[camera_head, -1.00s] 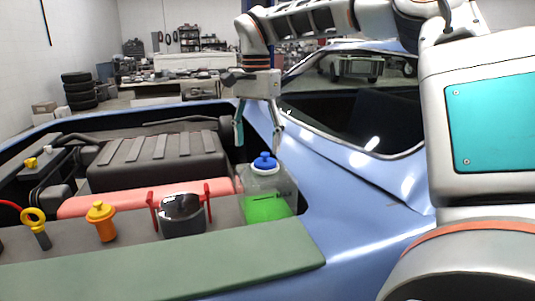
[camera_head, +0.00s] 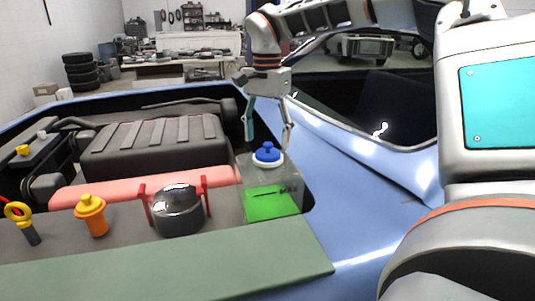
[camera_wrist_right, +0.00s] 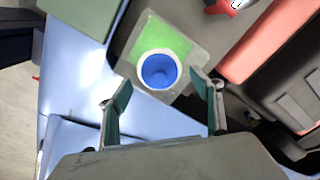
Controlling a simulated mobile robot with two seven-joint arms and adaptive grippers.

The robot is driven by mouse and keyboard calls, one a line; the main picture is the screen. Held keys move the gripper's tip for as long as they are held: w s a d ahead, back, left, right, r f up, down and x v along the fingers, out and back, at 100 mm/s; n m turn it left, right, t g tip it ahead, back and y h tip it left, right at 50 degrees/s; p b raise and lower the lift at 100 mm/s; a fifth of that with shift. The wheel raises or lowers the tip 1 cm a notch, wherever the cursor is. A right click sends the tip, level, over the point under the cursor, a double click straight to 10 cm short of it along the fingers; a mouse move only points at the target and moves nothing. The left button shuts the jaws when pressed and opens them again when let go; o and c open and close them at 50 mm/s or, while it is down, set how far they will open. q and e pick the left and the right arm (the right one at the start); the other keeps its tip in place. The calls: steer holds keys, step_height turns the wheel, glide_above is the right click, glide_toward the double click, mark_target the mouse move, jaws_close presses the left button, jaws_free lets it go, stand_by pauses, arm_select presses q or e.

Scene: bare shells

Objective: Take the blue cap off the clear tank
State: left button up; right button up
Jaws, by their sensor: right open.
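The clear tank (camera_head: 285,181) sits at the right end of the engine bay, with bright green liquid in its lower part. The blue cap (camera_head: 267,152) is on a white neck on top of the tank. My right gripper (camera_head: 268,147) is just above and behind the cap, fingers apart, pointing down. In the right wrist view the blue cap (camera_wrist_right: 159,71) lies ahead of the two open fingers (camera_wrist_right: 160,92), roughly midway between them, with the tank's green liquid (camera_wrist_right: 150,38) around it. Nothing is between the fingertips that I can see. My left gripper is not in view.
A dark engine block (camera_head: 155,150) and a pink-red bar (camera_head: 140,187) lie left of the tank. A dark dome with red clips (camera_head: 178,212), an orange cap (camera_head: 92,215) and a yellow ring handle (camera_head: 18,212) stand along the front. The blue fender (camera_head: 370,215) is clear.

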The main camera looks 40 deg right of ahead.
mark_target(268, 143)
steer(key=shift+d+f, duration=0.1)
steer(key=shift+f, duration=1.35)
steer(key=c, duration=1.1)
steer(key=shift+c, duration=0.2)
steer(key=shift+r, duration=0.1)
step_height(268, 143, up, 20)
steer(key=p, duration=0.4)
